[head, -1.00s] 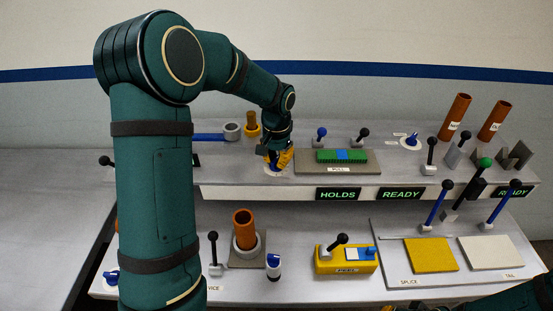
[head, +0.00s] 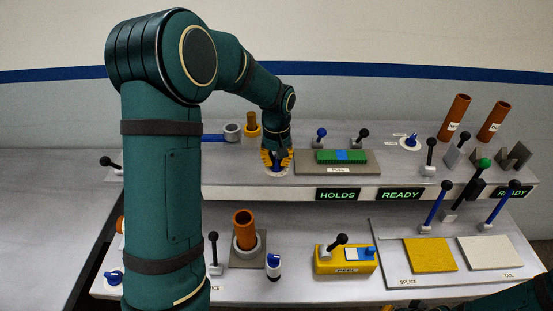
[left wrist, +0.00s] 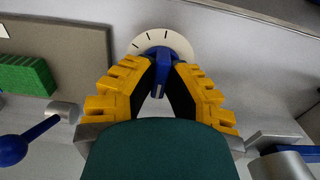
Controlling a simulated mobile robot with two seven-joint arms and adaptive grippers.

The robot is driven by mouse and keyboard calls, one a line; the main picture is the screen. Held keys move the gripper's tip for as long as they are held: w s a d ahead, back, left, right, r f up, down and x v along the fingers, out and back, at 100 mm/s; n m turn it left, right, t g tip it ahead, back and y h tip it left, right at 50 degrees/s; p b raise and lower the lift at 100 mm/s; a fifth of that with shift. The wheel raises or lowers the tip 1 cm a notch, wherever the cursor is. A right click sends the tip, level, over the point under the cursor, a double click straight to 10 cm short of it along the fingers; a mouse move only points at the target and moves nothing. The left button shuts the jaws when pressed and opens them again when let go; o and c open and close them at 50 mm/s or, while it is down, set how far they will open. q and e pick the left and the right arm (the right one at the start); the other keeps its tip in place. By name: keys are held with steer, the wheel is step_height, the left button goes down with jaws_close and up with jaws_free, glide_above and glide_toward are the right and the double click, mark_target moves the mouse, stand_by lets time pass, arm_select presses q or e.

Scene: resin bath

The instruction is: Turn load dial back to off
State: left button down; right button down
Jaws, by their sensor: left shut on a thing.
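The blue dial (left wrist: 160,78) stands on a round white plate (left wrist: 168,38) with black tick marks, seen in the left wrist view. A pale line on the knob points toward the bottom of that picture, away from the ticks in sight. My left gripper (left wrist: 160,70) has its yellow fingers shut on the knob from both sides. In the head view the gripper (head: 277,162) points down over the dial on the upper shelf, and the plate edge (head: 277,173) shows below it. The fingers hide much of the knob, and I cannot read a label on it.
A grey board (head: 368,167) with a green block (head: 328,157) stands close right of the gripper. Another blue dial (head: 411,141) and several levers are farther right.

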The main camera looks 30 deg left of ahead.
mark_target(276, 159)
arm_select(q)
steer(key=shift+s+f, duration=0.1)
steer(key=c, duration=1)
jaws_free()
step_height(276, 159, up, 12)
